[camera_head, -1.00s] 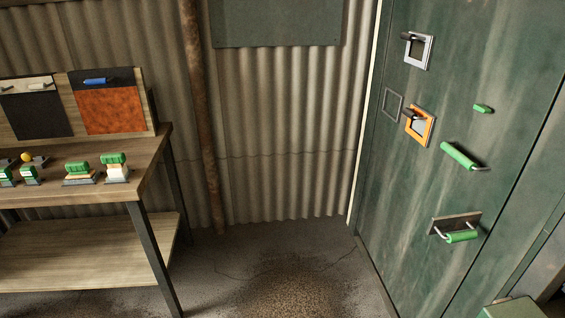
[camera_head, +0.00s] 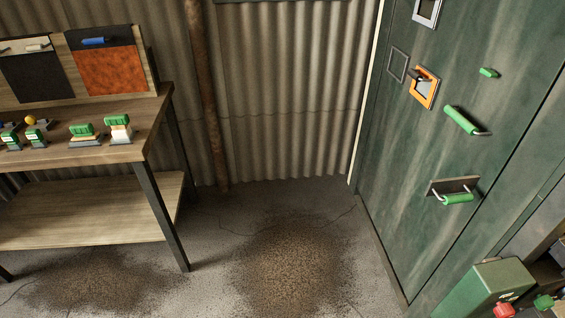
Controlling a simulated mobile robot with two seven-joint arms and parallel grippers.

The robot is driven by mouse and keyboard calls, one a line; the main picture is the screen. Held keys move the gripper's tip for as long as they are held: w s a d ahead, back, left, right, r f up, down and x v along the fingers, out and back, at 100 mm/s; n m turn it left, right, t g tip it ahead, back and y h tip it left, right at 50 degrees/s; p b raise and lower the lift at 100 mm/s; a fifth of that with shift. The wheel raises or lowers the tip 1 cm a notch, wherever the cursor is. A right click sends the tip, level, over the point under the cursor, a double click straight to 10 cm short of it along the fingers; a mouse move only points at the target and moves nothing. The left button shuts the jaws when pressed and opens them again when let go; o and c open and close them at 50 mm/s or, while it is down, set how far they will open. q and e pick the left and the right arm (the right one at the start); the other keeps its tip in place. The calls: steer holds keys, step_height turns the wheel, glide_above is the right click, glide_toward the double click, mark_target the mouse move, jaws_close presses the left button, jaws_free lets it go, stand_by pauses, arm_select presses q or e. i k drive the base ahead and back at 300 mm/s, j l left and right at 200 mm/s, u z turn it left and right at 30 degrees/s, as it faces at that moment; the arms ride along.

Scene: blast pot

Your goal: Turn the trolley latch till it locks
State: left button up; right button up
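I cannot make out a trolley or a trolley latch for certain in the head view. A tall green metal panel (camera_head: 440,230) on the right carries several fittings. They include an orange-framed recess with a dark lever (camera_head: 424,87), a green-gripped lever (camera_head: 461,120), a green-gripped handle on a dark plate (camera_head: 457,199) and a small green knob (camera_head: 489,72). Neither of my grippers shows in this view.
A wooden workbench (camera_head: 135,153) with a lower shelf (camera_head: 90,215) stands at left, holding several green-topped items. A green box (camera_head: 484,290) with red and green knobs beside it sits at lower right. The stained concrete floor (camera_head: 285,235) between is clear.

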mark_target(488, 72)
steer(key=z, duration=1.3)
